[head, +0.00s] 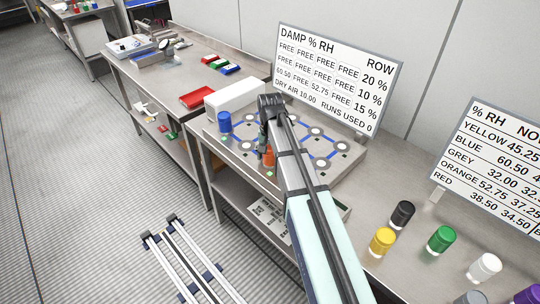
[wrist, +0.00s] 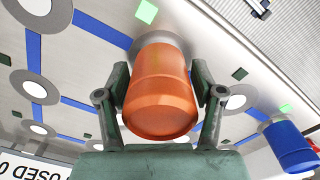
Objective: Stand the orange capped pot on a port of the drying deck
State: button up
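The orange capped pot (head: 268,158) is at the front part of the drying deck (head: 345,160), partly hidden by my arm in the head view. In the wrist view the orange pot (wrist: 160,95) sits between the two fingers of my gripper (wrist: 159,78), which press close against its sides. A grey-ringed port shows directly behind its far end. I cannot tell whether the pot touches the deck. In the head view my gripper (head: 267,147) is low over the deck. Other ringed ports, joined by blue strips, look empty.
A blue pot (head: 224,122) stands at the deck's left corner. A white box (head: 235,96) is behind it. A sign (head: 335,75) stands at the deck's back. Yellow (head: 382,242), black (head: 402,214), green (head: 441,239) and white (head: 484,267) pots stand on the right bench.

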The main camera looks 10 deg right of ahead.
dwell(0.3)
notch_tip(320, 180, up, 12)
jog(key=shift+r+b, duration=0.15)
jog(key=shift+b, duration=1.1)
